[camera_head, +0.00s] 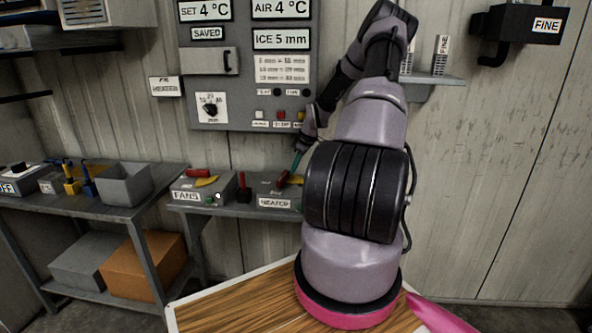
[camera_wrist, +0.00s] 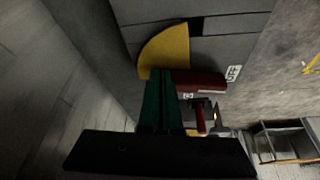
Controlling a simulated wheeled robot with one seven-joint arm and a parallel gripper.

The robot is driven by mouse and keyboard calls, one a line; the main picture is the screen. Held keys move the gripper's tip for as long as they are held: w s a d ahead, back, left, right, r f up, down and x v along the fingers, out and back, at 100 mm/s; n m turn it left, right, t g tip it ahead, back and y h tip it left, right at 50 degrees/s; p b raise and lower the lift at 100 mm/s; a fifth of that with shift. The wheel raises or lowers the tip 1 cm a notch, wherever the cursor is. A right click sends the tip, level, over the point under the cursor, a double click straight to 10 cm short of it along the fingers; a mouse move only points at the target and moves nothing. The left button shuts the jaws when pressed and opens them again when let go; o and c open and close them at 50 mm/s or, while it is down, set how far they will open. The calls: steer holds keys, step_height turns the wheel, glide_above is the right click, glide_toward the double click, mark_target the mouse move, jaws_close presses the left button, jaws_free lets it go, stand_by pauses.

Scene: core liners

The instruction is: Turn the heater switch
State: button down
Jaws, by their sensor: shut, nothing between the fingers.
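The heater box (camera_head: 268,187) is a grey box labelled HEATER on the narrow shelf in the head view. Its red switch handle (camera_head: 282,178) is partly hidden by my arm. In the wrist view the red handle (camera_wrist: 205,81) lies crosswise in front of a yellow quarter-disc (camera_wrist: 165,48), with a small label (camera_wrist: 233,73) near its right end. My gripper (camera_head: 297,161), with green fingers, is shut and empty, tips down close above the heater handle. In the wrist view the fingertips (camera_wrist: 171,76) overlap the handle's left end; I cannot tell whether they touch.
The fans box (camera_head: 187,186) stands left on the same shelf. A red-handled piece (camera_head: 243,186) stands between the boxes. A control panel (camera_head: 213,120) hangs on the wall above. A grey bin (camera_head: 125,184) is on the left bench. A wooden tabletop (camera_head: 232,307) is in front.

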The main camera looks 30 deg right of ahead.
steer(key=shift+w, duration=0.35)
stand_by(0.3)
steer(key=shift+d+r, duration=0.1)
steer(key=shift+r, duration=0.1)
steer(key=s+d, duration=0.7)
steer(key=s, duration=0.2)
steer(key=shift+s+d+r, duration=0.3)
steer(key=shift+s+r, duration=0.05)
